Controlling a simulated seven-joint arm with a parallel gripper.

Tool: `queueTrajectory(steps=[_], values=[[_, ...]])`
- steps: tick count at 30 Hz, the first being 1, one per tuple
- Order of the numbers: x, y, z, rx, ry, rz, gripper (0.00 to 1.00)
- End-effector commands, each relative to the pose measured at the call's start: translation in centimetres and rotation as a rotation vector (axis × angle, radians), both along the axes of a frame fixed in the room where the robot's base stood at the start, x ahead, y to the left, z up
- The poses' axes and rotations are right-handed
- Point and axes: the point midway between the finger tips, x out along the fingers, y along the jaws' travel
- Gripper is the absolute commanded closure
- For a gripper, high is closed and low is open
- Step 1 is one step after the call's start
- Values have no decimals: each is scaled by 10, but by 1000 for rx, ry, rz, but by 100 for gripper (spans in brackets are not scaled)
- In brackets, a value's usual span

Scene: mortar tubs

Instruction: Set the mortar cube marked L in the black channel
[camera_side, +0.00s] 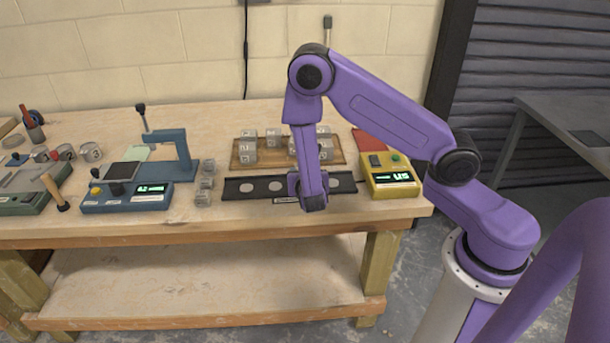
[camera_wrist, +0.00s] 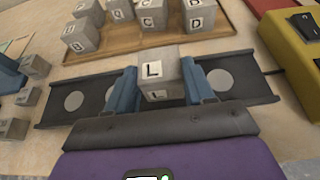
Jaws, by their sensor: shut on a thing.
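My gripper (camera_wrist: 156,93) is shut on the grey mortar cube marked L (camera_wrist: 158,66), with a blue finger on each side of it. Its letter L shows on the top and on the near face in the wrist view. The black channel (camera_wrist: 42,108) runs left to right beneath, with pale round spots showing on both sides of the gripper. The cube is over the middle of the channel; I cannot tell whether it touches the channel floor. In the side view the channel (camera_side: 229,195) lies near the bench front, and my arm hides the cube.
A wooden tray (camera_wrist: 134,40) behind the channel holds several lettered cubes. A yellow device (camera_wrist: 291,40) stands at the channel's right end. Left of the channel are several small grey cubes (camera_side: 204,184) and a blue device (camera_side: 126,195).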

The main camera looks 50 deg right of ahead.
Motion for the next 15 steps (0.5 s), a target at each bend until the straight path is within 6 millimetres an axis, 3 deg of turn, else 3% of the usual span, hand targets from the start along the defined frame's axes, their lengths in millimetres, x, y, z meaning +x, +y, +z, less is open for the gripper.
queueTrajectory(steps=[14, 15], values=[[0, 0, -8, -1, 0, 0, 88], [0, 0, -9, -1, 1, 0, 44]])
